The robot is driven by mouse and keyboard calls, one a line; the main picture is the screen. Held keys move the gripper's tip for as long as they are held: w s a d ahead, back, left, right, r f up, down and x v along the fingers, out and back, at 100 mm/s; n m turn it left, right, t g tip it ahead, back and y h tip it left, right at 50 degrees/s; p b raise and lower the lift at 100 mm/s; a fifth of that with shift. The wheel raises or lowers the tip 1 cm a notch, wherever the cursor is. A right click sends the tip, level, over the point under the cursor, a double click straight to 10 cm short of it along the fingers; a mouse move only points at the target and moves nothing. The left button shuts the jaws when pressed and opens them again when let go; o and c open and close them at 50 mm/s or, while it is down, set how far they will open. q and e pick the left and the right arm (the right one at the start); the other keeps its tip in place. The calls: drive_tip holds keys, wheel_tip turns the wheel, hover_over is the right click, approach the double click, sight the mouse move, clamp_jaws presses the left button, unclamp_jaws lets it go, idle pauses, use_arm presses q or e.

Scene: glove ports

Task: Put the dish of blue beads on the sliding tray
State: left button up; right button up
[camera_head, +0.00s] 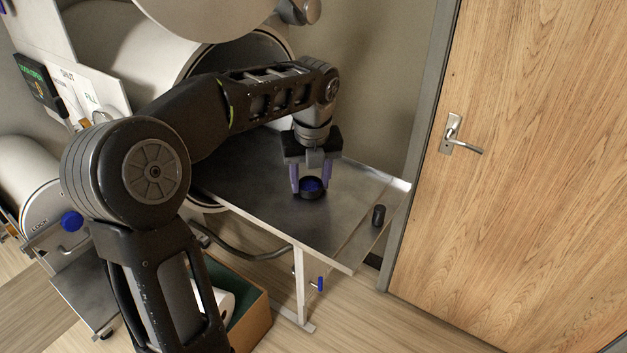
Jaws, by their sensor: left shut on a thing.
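The dish of blue beads (311,194) is a small round black dish with blue in it. It is at the metal sliding tray (255,185), which sticks out from the open round port. My left gripper (311,186) points down from above and is shut on the dish, with a purple finger at each side. The dish looks to be at the tray surface; I cannot tell whether it touches it or is just above. My right gripper is not in view.
A small black knob (378,215) stands near the tray's right end. A wooden door (530,160) with a metal handle (455,140) is close on the right. Below the tray are a support leg (301,285) and an open box (252,318) with a white roll.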

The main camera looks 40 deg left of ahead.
use_arm(q)
drive_tip(key=shift+a, duration=0.1)
drive_tip(key=o, duration=1)
drive_tip(key=shift+o, duration=1)
drive_tip(key=shift+d, duration=0.3)
drive_tip(key=shift+o, duration=1.3)
drive_tip(key=shift+a, duration=0.15)
wheel_tip(320, 180, up, 8)
drive_tip(key=d, duration=0.1)
drive_tip(key=shift+s+f, duration=0.2)
drive_tip(key=shift+s, duration=0.2)
